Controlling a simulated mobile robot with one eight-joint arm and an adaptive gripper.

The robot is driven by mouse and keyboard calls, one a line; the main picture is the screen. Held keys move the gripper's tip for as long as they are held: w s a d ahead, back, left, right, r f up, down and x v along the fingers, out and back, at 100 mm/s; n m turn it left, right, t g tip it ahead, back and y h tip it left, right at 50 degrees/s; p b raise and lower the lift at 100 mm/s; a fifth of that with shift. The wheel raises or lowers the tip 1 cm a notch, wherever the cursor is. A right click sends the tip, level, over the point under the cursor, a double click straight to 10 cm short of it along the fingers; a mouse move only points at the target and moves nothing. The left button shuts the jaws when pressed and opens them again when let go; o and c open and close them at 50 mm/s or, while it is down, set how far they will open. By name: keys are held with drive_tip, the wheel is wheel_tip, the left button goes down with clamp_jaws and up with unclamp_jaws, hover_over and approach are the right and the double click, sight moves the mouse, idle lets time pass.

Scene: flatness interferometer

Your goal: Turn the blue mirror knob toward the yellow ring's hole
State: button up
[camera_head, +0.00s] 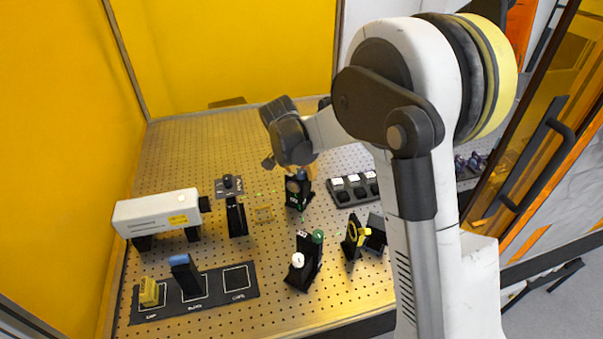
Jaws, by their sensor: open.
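The blue mirror knob (301,174) is small and sits at the top of a black mirror mount (295,195) near the middle of the board. The yellow ring (357,235) stands upright on a black post to the right and nearer. My gripper (284,168) is just below my dark wrist, close to the knob's upper left. It is open, with a dark finger at its left; the rest is largely hidden by the wrist. I cannot tell whether it touches the knob.
A white laser-like box (158,213) stands at left. A black tray (218,287) holds a yellow block (149,291) and a blue-topped block (186,274). A green-knobbed mount (305,258) stands front centre. A switch box (352,188) sits at right. Yellow walls bound the board.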

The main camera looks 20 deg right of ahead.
drive_tip(key=shift+w+f, duration=0.1)
drive_tip(key=shift+f, duration=0.25)
clamp_jaws()
drive_tip(key=shift+n, duration=0.3)
drive_tip(key=n+y+b, duration=0.1)
drive_tip(key=n, duration=0.2)
drive_tip(key=shift+t, duration=0.4)
drive_tip(key=shift+n+y+b, duration=0.45)
drive_tip(key=shift+n+y, duration=0.35)
drive_tip(key=shift+n, duration=1.2)
